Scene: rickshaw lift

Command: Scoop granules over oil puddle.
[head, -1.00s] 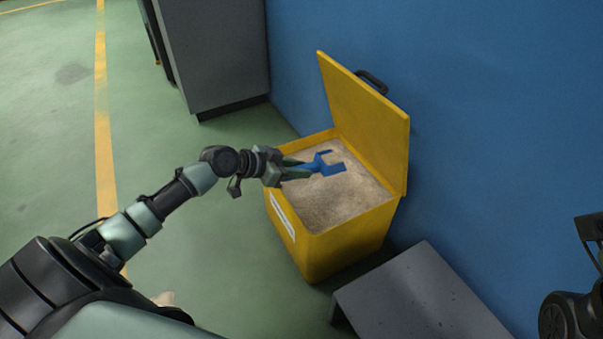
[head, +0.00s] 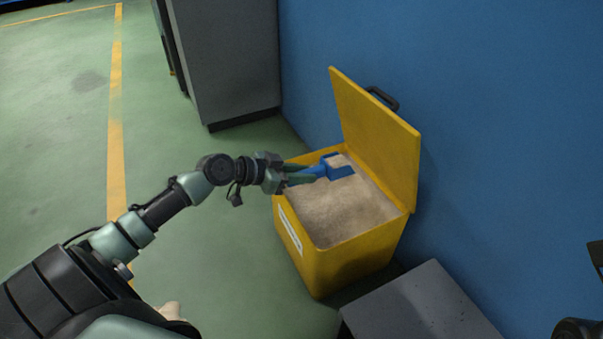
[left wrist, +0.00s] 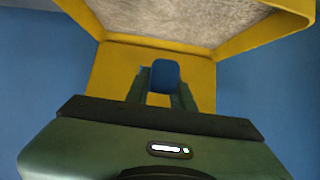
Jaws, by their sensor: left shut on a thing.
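My left gripper (head: 312,172) is shut on the handle of a blue scoop (head: 342,172) over the open yellow bin. The scoop's head holds pale granules (head: 339,160). Below it, the bin (head: 345,262) is filled with sandy granules (head: 340,208); I cannot tell whether the scoop touches them. In the left wrist view, the blue handle (left wrist: 165,75) sits between the fingers, with granules (left wrist: 165,18) at the top. A faint dark patch (head: 88,80) lies on the green floor at upper left; I cannot tell whether it is oil.
The bin's yellow lid (head: 375,130) stands open near the blue wall (head: 510,150). A grey cabinet (head: 228,70) is behind the bin at left. A low grey platform (head: 420,308) is in front at right.

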